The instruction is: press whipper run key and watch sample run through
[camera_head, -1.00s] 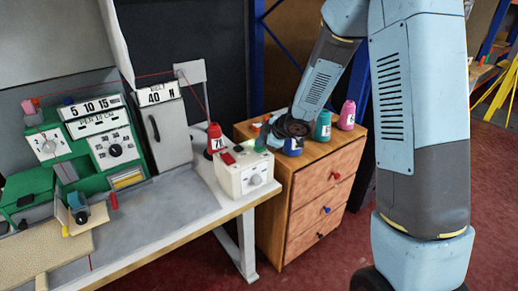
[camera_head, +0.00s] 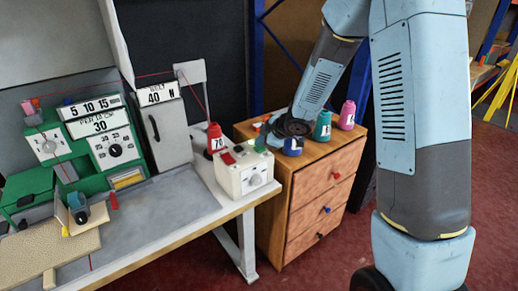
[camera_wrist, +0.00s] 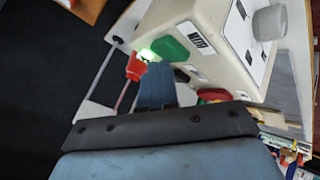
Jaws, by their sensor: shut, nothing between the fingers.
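A white control box (camera_head: 246,172) with a grey knob stands at the right end of the bench. Its green key (camera_wrist: 170,47) and red key (camera_wrist: 214,95) show in the wrist view. A green glow (camera_wrist: 148,53) lies beside the green key, just past my fingertips. My gripper (camera_wrist: 157,86) is shut and empty, close to the green key; I cannot tell whether it touches. In the head view my wrist hangs over the box's far right side and the fingertips are hard to make out. The green whipping machine (camera_head: 115,148) stands left, with a beige rug sample (camera_head: 60,250) before it.
A red thread cone (camera_head: 215,140) marked 70 stands behind the box. A wooden drawer cabinet (camera_head: 318,190) stands right of the bench, with blue, teal and pink bottles (camera_head: 347,115) on top. The grey bench top (camera_head: 165,205) is clear between machine and box.

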